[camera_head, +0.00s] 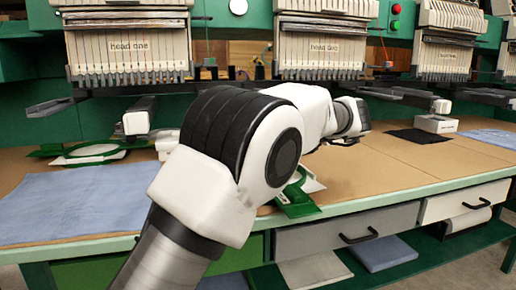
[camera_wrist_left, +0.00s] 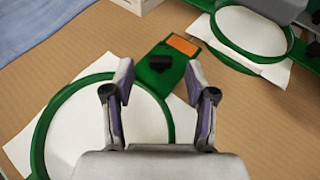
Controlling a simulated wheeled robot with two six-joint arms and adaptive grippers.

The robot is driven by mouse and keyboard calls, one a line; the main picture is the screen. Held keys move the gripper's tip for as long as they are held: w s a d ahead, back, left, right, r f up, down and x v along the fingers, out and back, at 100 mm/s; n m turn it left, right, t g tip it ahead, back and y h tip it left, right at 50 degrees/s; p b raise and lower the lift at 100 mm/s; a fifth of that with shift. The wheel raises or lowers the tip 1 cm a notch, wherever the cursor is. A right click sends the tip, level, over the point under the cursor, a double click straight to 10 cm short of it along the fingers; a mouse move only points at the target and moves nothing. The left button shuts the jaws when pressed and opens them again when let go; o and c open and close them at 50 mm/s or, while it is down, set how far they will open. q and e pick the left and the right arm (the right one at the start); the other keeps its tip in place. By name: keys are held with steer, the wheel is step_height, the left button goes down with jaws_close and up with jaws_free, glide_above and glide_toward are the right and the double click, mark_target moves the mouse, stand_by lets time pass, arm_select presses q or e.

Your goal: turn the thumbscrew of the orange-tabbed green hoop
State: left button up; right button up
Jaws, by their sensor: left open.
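In the left wrist view a green hoop (camera_wrist_left: 40,135) holding white cloth lies at lower left. Its green bracket reaches up and right and carries an orange tab (camera_wrist_left: 183,44) and a black thumbscrew (camera_wrist_left: 160,63). My left gripper (camera_wrist_left: 159,74) is open and empty; its two fingertips show on either side of the thumbscrew in the picture, and the height between them is hard to tell. In the head view my left arm covers much of a green hoop with white cloth (camera_head: 299,207) near the table's front edge; I cannot tell there which hoop it is. My right gripper is not in view.
A second green hoop (camera_wrist_left: 287,65) with white cloth lies at upper right in the wrist view. Another green hoop (camera_head: 60,160) lies at left in the head view, behind a blue cloth (camera_head: 70,205). Embroidery heads (camera_head: 128,45) overhang the table's back. A black cloth (camera_head: 418,136) lies at right.

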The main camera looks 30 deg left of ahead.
arm_select(q)
steer(key=x, duration=0.3)
steer(key=shift+w+f+b, duration=0.15)
steer(key=shift+f+b, duration=0.15)
steer(key=shift+a+r, duration=0.1)
steer(key=shift+a, duration=0.15)
jaws_close()
